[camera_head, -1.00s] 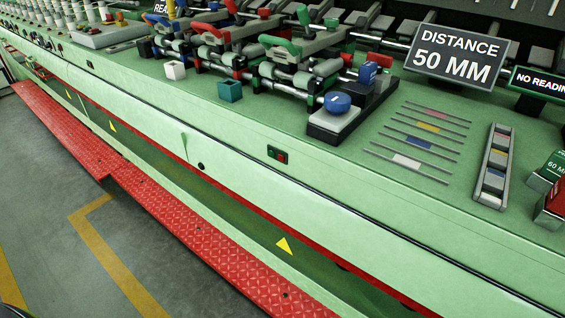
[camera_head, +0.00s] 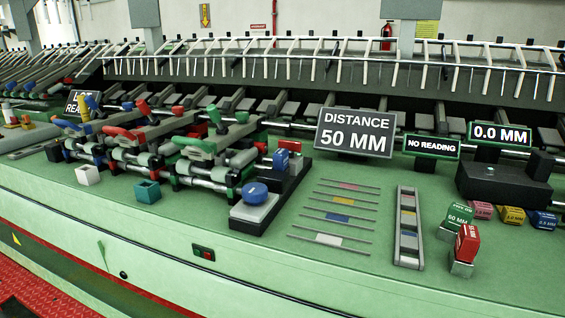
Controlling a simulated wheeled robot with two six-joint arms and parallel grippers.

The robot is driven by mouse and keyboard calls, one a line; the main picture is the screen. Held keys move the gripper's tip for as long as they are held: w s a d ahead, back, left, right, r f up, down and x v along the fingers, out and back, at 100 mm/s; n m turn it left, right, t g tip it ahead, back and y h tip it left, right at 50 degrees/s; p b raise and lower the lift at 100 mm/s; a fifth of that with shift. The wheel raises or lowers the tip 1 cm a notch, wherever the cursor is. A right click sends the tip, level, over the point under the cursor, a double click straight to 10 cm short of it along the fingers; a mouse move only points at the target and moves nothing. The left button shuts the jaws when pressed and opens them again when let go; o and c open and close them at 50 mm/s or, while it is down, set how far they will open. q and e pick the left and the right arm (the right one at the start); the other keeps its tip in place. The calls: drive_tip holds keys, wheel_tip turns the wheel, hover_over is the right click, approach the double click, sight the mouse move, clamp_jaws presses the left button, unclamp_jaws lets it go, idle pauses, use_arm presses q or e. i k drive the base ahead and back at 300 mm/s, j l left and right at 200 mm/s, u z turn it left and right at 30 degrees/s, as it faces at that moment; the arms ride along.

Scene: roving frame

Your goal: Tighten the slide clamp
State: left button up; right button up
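No part is labelled as the slide clamp, so I cannot tell for certain which one it is. A dark block with a light grey front part (camera_head: 254,211) stands at the right end of the clamp-like mechanisms on the green bench. A round blue knob (camera_head: 255,192) sits on its front, and a smaller blue piece (camera_head: 281,159) stands upright behind it. To its left are roller units with a green lever (camera_head: 196,144), a red lever (camera_head: 121,133) and a blue lever (camera_head: 68,125). Neither of my grippers is in view.
The green bench (camera_head: 330,262) holds a "DISTANCE 50 MM" sign (camera_head: 354,132), a "NO READING" display (camera_head: 432,147), a "0.0 MM" display (camera_head: 499,135), coloured strips (camera_head: 338,217), a long grey holder (camera_head: 408,228) and labelled blocks (camera_head: 467,244). Small white (camera_head: 88,175) and teal (camera_head: 147,191) boxes stand near the front edge.

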sight(292, 146)
drive_tip(key=l+z, duration=0.6)
drive_tip(key=z, duration=0.2)
